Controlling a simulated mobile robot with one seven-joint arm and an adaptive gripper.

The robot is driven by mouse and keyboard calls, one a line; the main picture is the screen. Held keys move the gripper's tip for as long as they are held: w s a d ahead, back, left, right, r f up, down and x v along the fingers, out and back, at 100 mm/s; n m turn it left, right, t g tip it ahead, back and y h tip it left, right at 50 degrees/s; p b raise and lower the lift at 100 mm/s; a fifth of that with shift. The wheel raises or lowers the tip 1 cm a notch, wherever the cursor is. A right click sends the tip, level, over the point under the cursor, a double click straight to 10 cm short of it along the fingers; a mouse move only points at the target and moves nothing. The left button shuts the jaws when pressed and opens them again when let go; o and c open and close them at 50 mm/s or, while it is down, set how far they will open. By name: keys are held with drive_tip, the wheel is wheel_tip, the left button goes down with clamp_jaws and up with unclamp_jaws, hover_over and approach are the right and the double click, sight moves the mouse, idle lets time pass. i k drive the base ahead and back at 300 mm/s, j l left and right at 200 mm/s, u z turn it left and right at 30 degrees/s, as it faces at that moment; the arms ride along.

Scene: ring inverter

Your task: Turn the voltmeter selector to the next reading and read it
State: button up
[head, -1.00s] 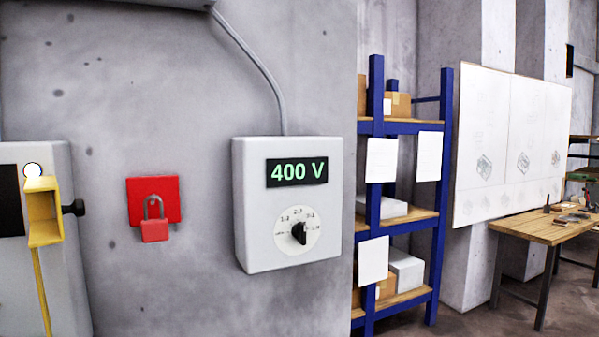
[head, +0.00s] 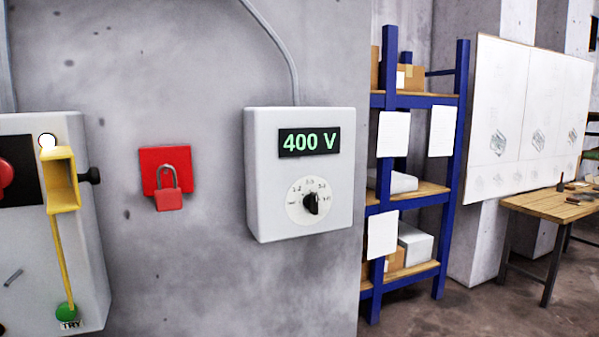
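The voltmeter (head: 262,180) is a pale grey box on the concrete wall, right of the middle in the head view. Its dark display (head: 309,142) reads "400 V" in green. Below it, a round white dial carries a black selector knob (head: 311,204). Small labels sit around the dial's upper part, too small to read surely. The knob's pointer seems to lean up and to the right, but I cannot tell which label it marks. Nothing touches the knob. My gripper is not in view.
A red plate with a red padlock (head: 168,200) hangs left of the voltmeter. Farther left is a grey box (head: 90,262) with a yellow bracket (head: 62,180) and a green button (head: 66,311). A blue shelf (head: 463,180) and wooden table (head: 545,208) stand right.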

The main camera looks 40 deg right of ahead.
sight(309, 201)
drive_tip(key=k+j+z, duration=0.1)
drive_tip(key=z, duration=0.9)
drive_tip(key=i, duration=0.1)
drive_tip(key=z, duration=0.05)
